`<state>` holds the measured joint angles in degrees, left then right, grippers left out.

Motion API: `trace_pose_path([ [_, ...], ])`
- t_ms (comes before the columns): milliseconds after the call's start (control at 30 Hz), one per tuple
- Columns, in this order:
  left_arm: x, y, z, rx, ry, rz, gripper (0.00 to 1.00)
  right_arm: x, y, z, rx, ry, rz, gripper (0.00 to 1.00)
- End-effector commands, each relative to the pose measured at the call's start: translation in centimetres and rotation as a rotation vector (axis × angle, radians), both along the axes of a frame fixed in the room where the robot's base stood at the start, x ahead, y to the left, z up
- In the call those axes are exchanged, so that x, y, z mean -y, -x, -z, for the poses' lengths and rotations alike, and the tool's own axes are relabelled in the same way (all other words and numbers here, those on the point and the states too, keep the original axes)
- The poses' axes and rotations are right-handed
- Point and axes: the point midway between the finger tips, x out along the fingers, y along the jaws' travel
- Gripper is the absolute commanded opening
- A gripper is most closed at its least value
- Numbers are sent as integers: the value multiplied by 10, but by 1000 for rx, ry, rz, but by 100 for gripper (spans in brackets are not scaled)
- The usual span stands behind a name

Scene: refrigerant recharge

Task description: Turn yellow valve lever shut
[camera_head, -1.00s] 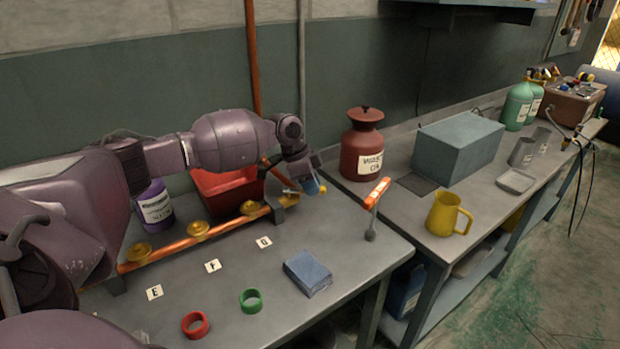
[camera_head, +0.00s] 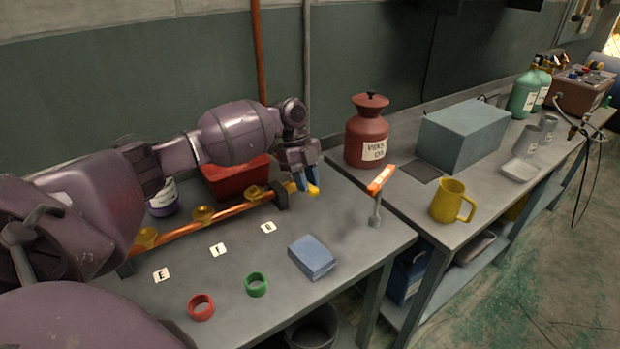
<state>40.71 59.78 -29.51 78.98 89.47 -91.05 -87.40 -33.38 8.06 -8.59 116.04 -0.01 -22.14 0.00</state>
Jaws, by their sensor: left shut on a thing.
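At the pipe's right end is the yellow valve lever (camera_head: 314,196), mostly hidden by my left gripper (camera_head: 308,182). My left gripper reaches down from above, its blue-tipped fingers shut around the lever. Its exact hold is small and partly covered. My right gripper is not in view.
Tags E, F and G (camera_head: 268,228) lie before the pipe. A red bin (camera_head: 237,180) is behind the pipe. A yellow jug (camera_head: 448,202) stands right.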

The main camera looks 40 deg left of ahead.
Motion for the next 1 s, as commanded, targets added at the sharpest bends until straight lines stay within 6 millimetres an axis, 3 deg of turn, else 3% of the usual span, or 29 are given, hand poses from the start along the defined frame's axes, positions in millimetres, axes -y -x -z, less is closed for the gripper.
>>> trace_pose_path([
  [767, -2, 6, 1, -1, -2, 100, 0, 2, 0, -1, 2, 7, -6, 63],
  [800, -2, 6, 1, -1, -2, 100, 30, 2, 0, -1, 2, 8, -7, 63],
  [933, -2, 6, 0, -1, -1, 98, 49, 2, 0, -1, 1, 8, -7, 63],
  [1000, -2, 6, 0, 0, -1, 98, 49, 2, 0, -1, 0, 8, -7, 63],
])
